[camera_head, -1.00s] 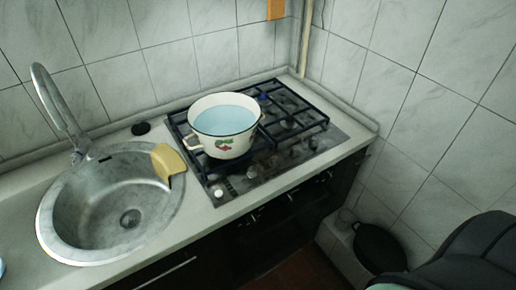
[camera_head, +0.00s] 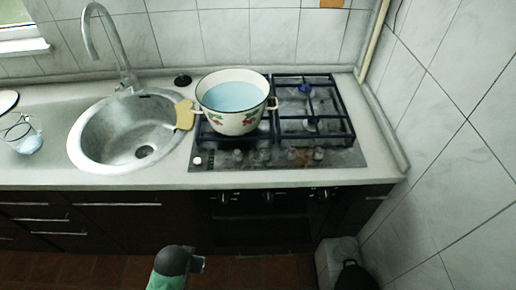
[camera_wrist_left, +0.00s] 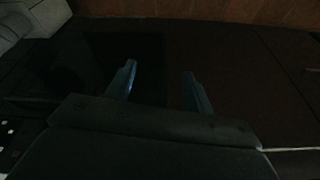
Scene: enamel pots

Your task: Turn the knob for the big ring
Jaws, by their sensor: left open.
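The gas hob (camera_head: 350,158) is set in the counter. A row of small knobs (camera_head: 264,155) runs along its front edge, and a white knob (camera_head: 197,161) sits at the left end. Two right-hand burners show: the back one (camera_head: 305,88) and the front one (camera_head: 311,124). A cream pot (camera_head: 233,119) with a fruit pattern and blue inside stands on the left side, hiding the burners there. I cannot tell which ring is the big one. My left gripper (camera_wrist_left: 158,73) is open and empty in front of a dark surface. My right gripper is not in view.
Dark cabinets with more knobs (camera_head: 267,195) stand below the counter. A sink (camera_head: 130,135) with a tap is to the left, a yellow cloth-like piece (camera_head: 184,114) on its rim. A pale block (camera_head: 335,258) stands on the floor at right. The tiled wall closes the right side.

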